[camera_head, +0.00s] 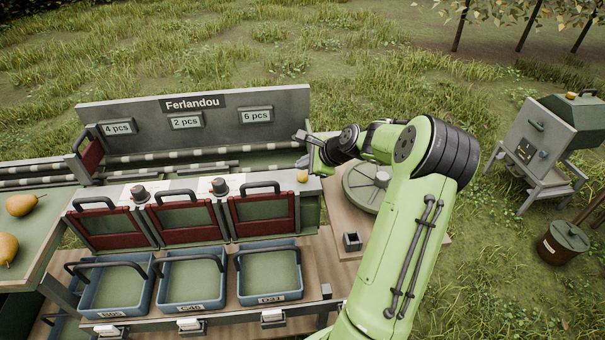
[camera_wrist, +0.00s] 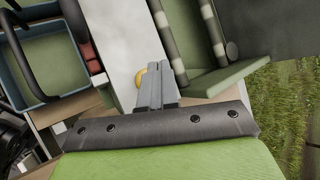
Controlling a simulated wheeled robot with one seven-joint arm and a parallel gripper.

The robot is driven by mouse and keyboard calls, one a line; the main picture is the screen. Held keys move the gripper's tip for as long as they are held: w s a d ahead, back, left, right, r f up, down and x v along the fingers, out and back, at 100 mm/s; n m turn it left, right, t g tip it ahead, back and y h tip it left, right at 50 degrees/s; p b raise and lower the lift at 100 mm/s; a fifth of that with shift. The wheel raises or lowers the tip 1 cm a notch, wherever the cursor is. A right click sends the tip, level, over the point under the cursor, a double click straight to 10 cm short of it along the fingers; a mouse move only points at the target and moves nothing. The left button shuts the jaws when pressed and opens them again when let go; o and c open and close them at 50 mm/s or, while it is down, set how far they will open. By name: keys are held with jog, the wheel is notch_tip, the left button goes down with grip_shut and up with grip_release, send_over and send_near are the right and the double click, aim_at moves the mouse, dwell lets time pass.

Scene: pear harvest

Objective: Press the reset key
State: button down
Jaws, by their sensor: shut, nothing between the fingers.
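A small yellow round knob (camera_head: 302,176), which may be the reset key, sits at the right end of the pale top strip of the sorting bench. In the wrist view the yellow knob (camera_wrist: 140,76) shows just left of my finger ends, partly hidden by them. My gripper (camera_head: 303,161) is shut and empty, close above the knob in the head view. My shut fingers (camera_wrist: 156,76) point toward the pale strip in the wrist view. I cannot tell whether they touch the knob. No lettering on the knob is readable.
Two dark knobs (camera_head: 139,192) (camera_head: 219,186) stand on the same strip. Red-framed gates with black handles (camera_head: 262,207) and blue bins (camera_head: 270,295) lie in front. A sign board (camera_head: 190,125) reading "Ferlandou" stands behind. A round grey lid (camera_head: 368,187) is to the right.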

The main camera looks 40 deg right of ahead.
aim_at(305, 176)
jog(key=shift+f, duration=0.15)
dwell(0.7)
jog(key=shift+f, duration=0.3)
jog(key=shift+f, duration=0.5)
dwell(0.4)
jog(key=shift+r, duration=0.1)
jog(key=shift+r+p, duration=0.85)
jog(key=shift+p, duration=0.05)
notch_tip(305, 176, up, 5)
jog(key=p, duration=0.5)
jog(key=shift+r, duration=0.15)
jog(key=shift+f, duration=0.2)
